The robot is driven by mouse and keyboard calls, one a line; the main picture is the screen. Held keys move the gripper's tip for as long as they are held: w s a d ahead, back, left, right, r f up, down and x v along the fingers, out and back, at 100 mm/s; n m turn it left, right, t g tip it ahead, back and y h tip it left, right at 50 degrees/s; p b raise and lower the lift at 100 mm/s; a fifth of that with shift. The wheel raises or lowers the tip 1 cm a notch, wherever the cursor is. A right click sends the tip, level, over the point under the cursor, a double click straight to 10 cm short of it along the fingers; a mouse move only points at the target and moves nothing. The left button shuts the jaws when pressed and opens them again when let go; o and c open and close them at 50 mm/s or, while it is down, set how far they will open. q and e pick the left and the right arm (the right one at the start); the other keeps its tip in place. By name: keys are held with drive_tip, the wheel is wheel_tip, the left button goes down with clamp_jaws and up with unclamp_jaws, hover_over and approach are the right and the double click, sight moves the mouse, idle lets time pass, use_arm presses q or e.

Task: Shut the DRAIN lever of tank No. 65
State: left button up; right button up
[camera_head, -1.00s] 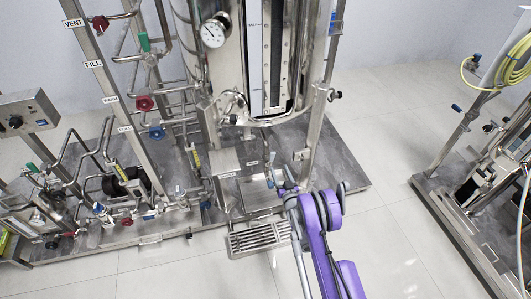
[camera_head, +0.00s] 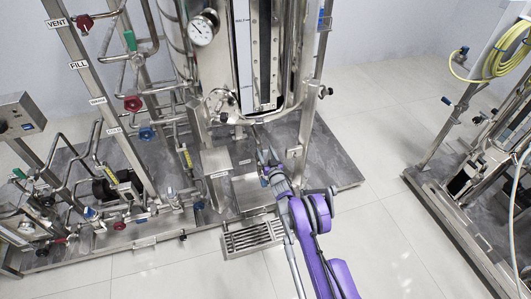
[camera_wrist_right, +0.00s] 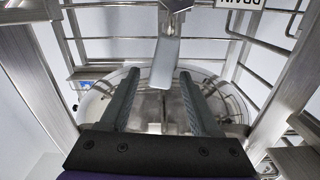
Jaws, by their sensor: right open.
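The steel tank (camera_head: 170,45) stands on the skid, with a sight panel beside it. My right gripper (camera_head: 264,158) is below the tank, above the skid deck, and its arm comes in from the lower right. In the right wrist view the open fingers (camera_wrist_right: 159,78) point ahead. A pale flat lever handle (camera_wrist_right: 166,62) hangs down ahead, between the two fingertips in the picture; I cannot tell if it touches them. A DRAIN label (camera_wrist_right: 240,4) is at the top right there. The lever is not clear in the head view. The tank number is not readable. My left gripper is not in view.
A floor grate (camera_head: 252,237) lies at the skid's front edge. Steel posts (camera_head: 312,90) and pipes with coloured valves (camera_head: 133,103) stand around the tank. Another skid with a yellow hose (camera_head: 497,65) is at the right. The tiled floor between is clear.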

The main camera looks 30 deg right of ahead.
clamp_jaws()
idle(1.4)
